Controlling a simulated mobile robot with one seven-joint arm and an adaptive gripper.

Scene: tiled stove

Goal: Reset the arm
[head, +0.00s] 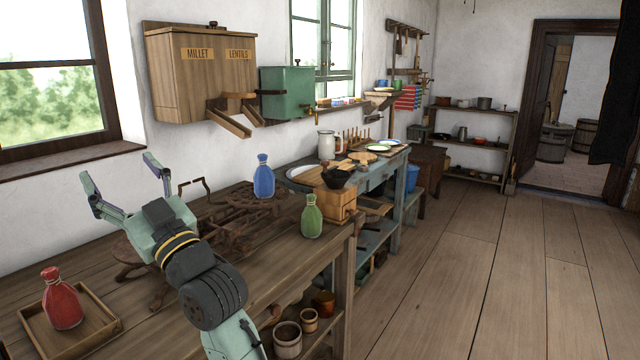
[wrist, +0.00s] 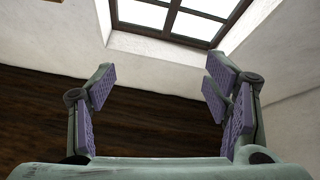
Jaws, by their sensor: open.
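A red bottle (head: 62,300) stands in a wooden tray (head: 105,324) at the lower left, apart from the gripper. A blue bottle (head: 264,180) and a green bottle (head: 311,218) stand on the bench to the right of my arm.
A dark metal and wood contraption (head: 235,222) lies on the bench beside my arm. A wooden box (head: 200,80) labelled MILLET and LENTILS and a green tank (head: 287,92) hang on the wall. A wooden grinder (head: 336,202) stands at the bench's right end. The floor (head: 480,260) at the right is clear.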

